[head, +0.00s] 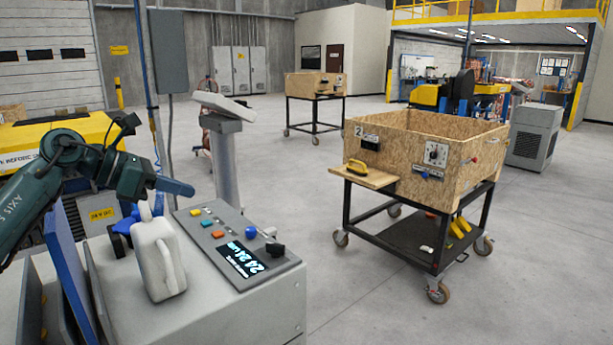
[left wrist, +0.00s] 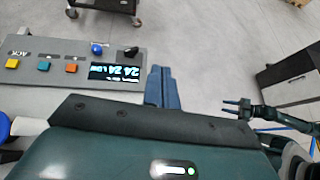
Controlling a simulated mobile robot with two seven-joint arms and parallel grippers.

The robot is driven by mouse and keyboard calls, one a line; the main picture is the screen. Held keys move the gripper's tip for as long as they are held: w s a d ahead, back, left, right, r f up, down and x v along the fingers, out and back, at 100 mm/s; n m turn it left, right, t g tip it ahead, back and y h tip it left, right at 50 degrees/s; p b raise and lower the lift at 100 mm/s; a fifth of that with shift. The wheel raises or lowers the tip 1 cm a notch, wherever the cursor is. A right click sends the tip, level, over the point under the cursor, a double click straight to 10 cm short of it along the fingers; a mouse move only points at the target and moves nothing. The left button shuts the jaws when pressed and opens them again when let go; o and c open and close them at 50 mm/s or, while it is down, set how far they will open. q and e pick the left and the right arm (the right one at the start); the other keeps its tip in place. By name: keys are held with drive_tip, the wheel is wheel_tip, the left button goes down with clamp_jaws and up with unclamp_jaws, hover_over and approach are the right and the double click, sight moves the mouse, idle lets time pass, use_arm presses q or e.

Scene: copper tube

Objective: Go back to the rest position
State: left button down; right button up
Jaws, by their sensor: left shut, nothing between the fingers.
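My left gripper (head: 188,187) is over the grey control panel (head: 205,215), near its back left corner. Its blue fingers are together with nothing between them; they also show in the left wrist view (left wrist: 163,88). A white piece with a handle (head: 163,265) stands upright on the grey machine top, below and left of the gripper and apart from it. In the left wrist view, my right gripper (left wrist: 236,108) shows small at the right, its two fingers apart and empty. The right arm does not show in the head view.
The panel has coloured buttons, a blue knob (head: 250,233), a black knob (head: 275,249) and a lit display (head: 240,260). A wooden box (head: 465,170) on a wheeled cart stands at the right. A grey post (head: 224,165) rises behind the panel. Open floor lies between panel and cart.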

use_arm(q)
drive_tip(key=d+m+g+h, duration=0.1)
drive_tip(key=d, duration=0.6)
drive_tip(key=s+d+f+n+t+h, duration=0.1)
drive_tip(key=s+d+f+n+h, duration=0.15)
drive_tip(key=f+n, duration=0.2)
drive_tip(key=s+d+f+n+t+h, duration=0.1)
drive_tip(key=s+d+f+n+h, duration=0.15)
drive_tip(key=f, duration=0.35)
drive_tip(key=s+a+f+n+t+y, duration=0.4)
drive_tip(key=s+f+n, duration=0.2)
drive_tip(key=f+n, duration=0.5)
drive_tip(key=s+a+f+n+t+y, duration=0.35)
drive_tip(key=s+f+n, duration=0.25)
drive_tip(key=f+n, duration=0.5)
drive_tip(key=s+a+f+n+g+y, duration=0.25)
drive_tip(key=s+f+n, duration=0.3)
drive_tip(key=s, duration=0.35)
drive_tip(key=s+a+f+n+g+y, duration=0.1)
drive_tip(key=s+f+n+g+y, duration=0.2)
drive_tip(key=s+f+n, duration=0.4)
drive_tip(key=d+r+n+t+p, duration=0.1)
drive_tip(key=d+r+n, duration=0.3)
drive_tip(key=d, duration=0.4)
drive_tip(key=shift+w+r, duration=0.2)
drive_tip(key=shift+w, duration=0.15)
